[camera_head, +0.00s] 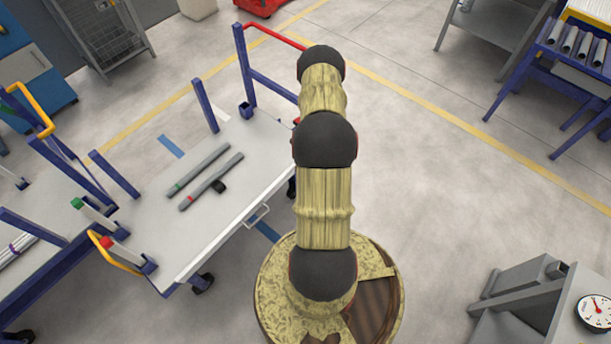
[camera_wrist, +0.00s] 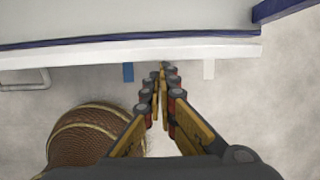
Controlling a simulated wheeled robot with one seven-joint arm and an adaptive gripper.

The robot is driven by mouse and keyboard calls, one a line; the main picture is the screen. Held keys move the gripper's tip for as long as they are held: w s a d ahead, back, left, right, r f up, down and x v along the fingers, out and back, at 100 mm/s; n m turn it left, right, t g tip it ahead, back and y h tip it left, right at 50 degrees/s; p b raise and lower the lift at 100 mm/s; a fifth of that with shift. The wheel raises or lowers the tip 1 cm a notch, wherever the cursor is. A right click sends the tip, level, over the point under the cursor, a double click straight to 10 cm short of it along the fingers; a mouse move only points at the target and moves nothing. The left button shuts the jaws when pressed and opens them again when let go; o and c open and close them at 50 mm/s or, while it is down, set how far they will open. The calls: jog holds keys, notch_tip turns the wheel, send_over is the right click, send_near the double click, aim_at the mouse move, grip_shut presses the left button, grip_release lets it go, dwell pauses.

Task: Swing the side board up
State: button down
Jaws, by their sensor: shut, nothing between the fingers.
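The cart with its grey deck (camera_head: 150,225) stands left of my arm in the head view. A pale strip with a metal handle (camera_head: 257,217) runs along its near right side; I take it to be the side board, hanging down. In the wrist view the white board edge (camera_wrist: 90,54) crosses the top, with the handle (camera_wrist: 25,80) below it at the left. My gripper (camera_wrist: 163,68) is shut and empty, its fingertips close to the board's lower edge in the picture; contact cannot be told. The arm hides the gripper in the head view.
Two grey pipes (camera_head: 200,170) lie on the cart deck. Blue posts (camera_head: 205,105) rise at the cart's corners. Another blue frame with pipes (camera_head: 20,245) stands at the left. A grey stand with a gauge (camera_head: 594,311) is at the lower right.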

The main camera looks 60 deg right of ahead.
jog(key=w, duration=0.2)
jog(key=w+r, duration=0.1)
jog(key=shift+d+r+p, duration=0.1)
jog(key=shift+d+p, duration=0.3)
jog(key=shift+w+d+r, duration=0.1)
jog(key=shift+w+d, duration=0.1)
jog(key=shift+w, duration=0.7)
